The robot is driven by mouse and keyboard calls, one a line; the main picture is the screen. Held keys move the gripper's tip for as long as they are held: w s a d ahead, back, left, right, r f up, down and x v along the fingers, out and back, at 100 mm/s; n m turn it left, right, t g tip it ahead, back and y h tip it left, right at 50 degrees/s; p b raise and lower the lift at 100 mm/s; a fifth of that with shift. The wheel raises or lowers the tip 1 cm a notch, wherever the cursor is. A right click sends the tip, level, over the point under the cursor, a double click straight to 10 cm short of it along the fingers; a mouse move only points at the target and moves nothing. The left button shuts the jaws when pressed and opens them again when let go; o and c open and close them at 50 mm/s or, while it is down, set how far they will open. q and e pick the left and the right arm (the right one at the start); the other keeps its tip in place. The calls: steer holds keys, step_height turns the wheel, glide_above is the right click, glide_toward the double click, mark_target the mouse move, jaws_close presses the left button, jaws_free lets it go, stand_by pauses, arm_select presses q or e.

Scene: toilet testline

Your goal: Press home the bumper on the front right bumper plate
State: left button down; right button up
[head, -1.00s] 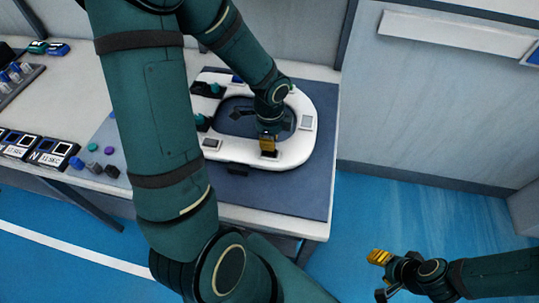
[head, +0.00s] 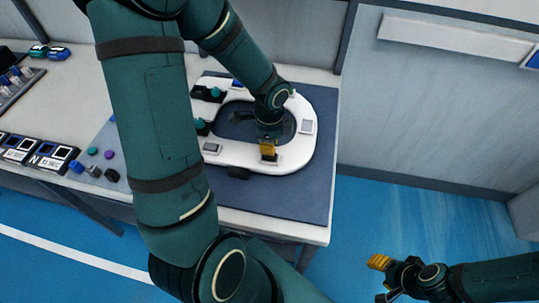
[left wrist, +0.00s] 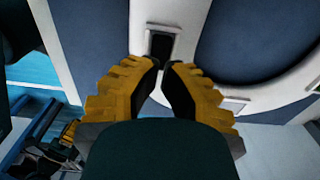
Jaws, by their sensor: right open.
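The white toilet seat (head: 313,150) lies on the blue-grey mat. My left gripper (head: 268,152) points down over its near rim, its yellow fingers at a plate there. In the left wrist view, a dark bumper (left wrist: 161,46) sits on a pale plate (left wrist: 143,40) just beyond the fingertips. The left fingertips (left wrist: 163,65) are brought together with nothing visible held between them; whether they touch the bumper I cannot tell. Whether the bumper is fully seated cannot be seen. My right gripper (head: 378,262) is open and empty, over the floor right of the table.
Other plates show on the seat, at its right side (head: 307,127) and near left (head: 212,148). A dark piece (head: 238,173) shows at the seat's near edge. Small coloured parts (head: 94,170) and labelled boxes (head: 60,157) are at left. The mat's right part (head: 318,195) is clear.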

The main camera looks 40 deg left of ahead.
arm_select(q)
steer(key=shift+f+b, duration=1.55)
steer(key=shift+f, duration=0.35)
stand_by(1.4)
stand_by(0.4)
step_height(320, 180, up, 3)
steer(key=p, duration=0.2)
steer(key=shift+p, duration=0.35)
steer(key=shift+r+p, duration=2.3)
steer(key=shift+r, duration=0.3)
steer(key=shift+s+f, duration=0.1)
